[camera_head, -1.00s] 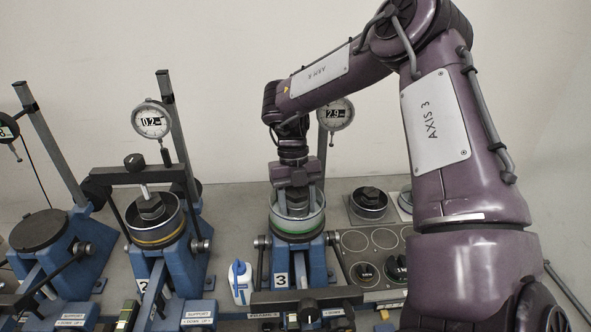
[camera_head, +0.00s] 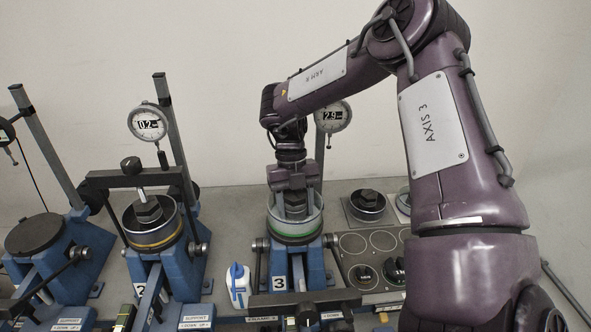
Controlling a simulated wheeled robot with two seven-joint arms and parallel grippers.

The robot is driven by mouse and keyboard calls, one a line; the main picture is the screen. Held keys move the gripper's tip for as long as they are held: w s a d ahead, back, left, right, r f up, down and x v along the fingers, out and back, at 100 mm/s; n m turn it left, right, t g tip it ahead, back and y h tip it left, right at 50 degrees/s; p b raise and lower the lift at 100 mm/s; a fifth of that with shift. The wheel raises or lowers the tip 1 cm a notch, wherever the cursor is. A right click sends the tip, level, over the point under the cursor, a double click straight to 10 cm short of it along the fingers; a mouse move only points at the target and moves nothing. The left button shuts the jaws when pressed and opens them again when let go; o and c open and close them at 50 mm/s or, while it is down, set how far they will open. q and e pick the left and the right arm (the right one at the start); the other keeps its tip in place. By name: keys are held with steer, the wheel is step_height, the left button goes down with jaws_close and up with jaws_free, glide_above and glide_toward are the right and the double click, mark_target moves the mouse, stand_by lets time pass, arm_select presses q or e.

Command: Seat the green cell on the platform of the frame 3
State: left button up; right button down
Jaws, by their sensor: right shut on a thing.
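The green cell (camera_head: 294,229), a clear-walled ring with a green band, is at the top of frame 3 (camera_head: 316,264). It looks upright and level; the platform beneath it is hidden, so I cannot tell whether it touches. My right gripper (camera_head: 293,205) points down into the cell from above and is shut on its dark central knob. The dial gauge (camera_head: 333,116) of frame 3 stands behind my wrist. My left gripper is not in view.
Frame 2 (camera_head: 172,268) at left bears a yellow-banded cell (camera_head: 157,238) under a crossbar. A further frame (camera_head: 62,255) has a bare platform. A white-blue bottle (camera_head: 238,286) stands left of frame 3. A tray (camera_head: 350,256) with weights and another cell (camera_head: 367,206) are right.

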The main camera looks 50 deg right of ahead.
steer(key=shift+f+b, duration=0.3)
steer(key=shift+b, duration=0.05)
stand_by(0.3)
steer(key=c, duration=1)
jaws_free()
steer(key=o, duration=0.5)
steer(key=shift+r, duration=0.1)
steer(key=shift+s, duration=0.1)
steer(key=shift+w+r, duration=0.15)
steer(key=shift+w, duration=0.1)
steer(key=v, duration=0.7)
steer(key=shift+r, duration=0.2)
steer(key=shift+s, duration=0.1)
